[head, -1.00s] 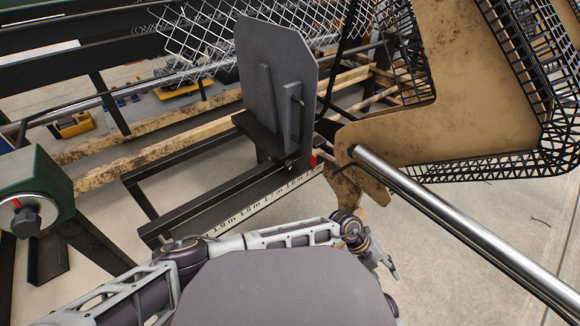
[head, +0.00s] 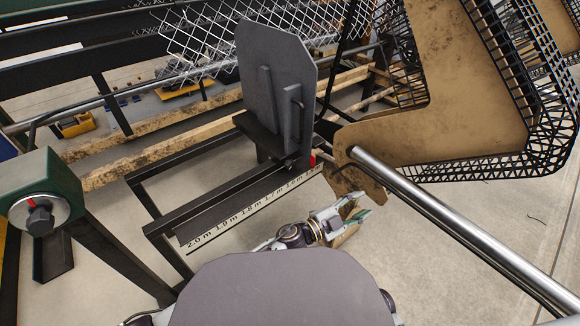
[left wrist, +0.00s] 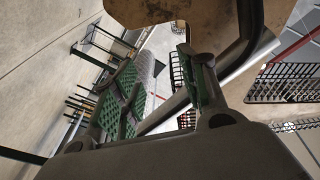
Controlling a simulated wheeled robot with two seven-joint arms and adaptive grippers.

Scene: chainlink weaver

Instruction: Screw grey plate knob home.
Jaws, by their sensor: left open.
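The grey plate (head: 270,82) stands upright on a dark carriage above the scale rail in the head view. A small dark fitting shows at its foot, beside a red pointer (head: 312,160); I cannot tell for sure that it is the plate's knob. My left gripper (head: 361,207) is open and empty, in front of and to the right of the plate's foot, clear of the plate. In the left wrist view the green-padded fingers (left wrist: 160,88) are spread with nothing between them. The grey plate is not clearly seen there. My right gripper is not in view.
A steel bar (head: 450,225) slants down right of my left gripper. A large tan panel with black mesh edges (head: 470,110) stands beyond it. A scale rail (head: 240,212) runs below the plate. A green box with a dark knob (head: 40,215) is at left.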

